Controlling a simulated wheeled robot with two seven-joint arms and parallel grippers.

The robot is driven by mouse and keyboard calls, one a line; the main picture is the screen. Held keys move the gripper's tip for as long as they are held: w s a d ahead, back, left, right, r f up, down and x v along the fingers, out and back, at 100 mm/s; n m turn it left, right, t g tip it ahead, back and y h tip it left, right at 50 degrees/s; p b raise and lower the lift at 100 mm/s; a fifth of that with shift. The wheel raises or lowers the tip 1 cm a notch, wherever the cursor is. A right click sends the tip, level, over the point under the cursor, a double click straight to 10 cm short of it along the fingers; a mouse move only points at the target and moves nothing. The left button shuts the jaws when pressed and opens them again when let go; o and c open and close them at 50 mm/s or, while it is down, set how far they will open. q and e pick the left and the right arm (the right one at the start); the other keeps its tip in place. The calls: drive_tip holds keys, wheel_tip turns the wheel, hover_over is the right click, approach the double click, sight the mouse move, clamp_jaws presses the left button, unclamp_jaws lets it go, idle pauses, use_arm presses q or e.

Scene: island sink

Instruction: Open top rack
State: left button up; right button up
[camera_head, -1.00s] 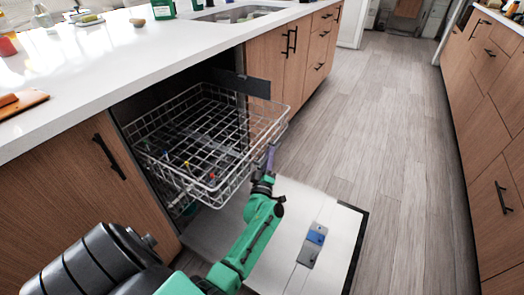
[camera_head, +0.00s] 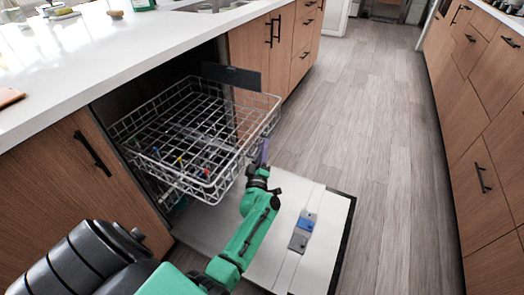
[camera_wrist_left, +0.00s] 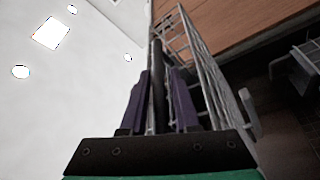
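The top rack (camera_head: 190,135) is a white wire basket pulled well out of the dishwasher under the counter. The dishwasher door (camera_head: 310,270) lies folded down below it. My left gripper (camera_head: 264,152) is at the rack's front side, near its right part. In the left wrist view its two purple fingers (camera_wrist_left: 160,80) stand on either side of a thin dark part at the rack's edge and appear closed on it. The rack's wire side (camera_wrist_left: 205,75) runs just right of the fingers. The exact contact is partly hidden. My right gripper is not in view.
The white counter (camera_head: 110,70) overhangs the dishwasher. A wooden cabinet front (camera_head: 60,170) is left of it and drawers (camera_head: 300,50) are beyond. The wooden floor (camera_head: 370,120) on the right is clear up to the opposite cabinets (camera_head: 490,150).

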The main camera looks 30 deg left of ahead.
use_arm(q)
drive_tip(key=shift+s+d+f, duration=0.1)
drive_tip(key=shift+s, duration=0.15)
drive_tip(key=p+v, duration=0.1)
drive_tip(key=v, duration=1.3)
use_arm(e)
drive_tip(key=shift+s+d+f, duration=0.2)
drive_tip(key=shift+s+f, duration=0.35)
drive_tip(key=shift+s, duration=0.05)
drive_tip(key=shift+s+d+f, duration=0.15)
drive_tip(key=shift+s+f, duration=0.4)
use_arm(q)
drive_tip(key=shift+f, duration=0.1)
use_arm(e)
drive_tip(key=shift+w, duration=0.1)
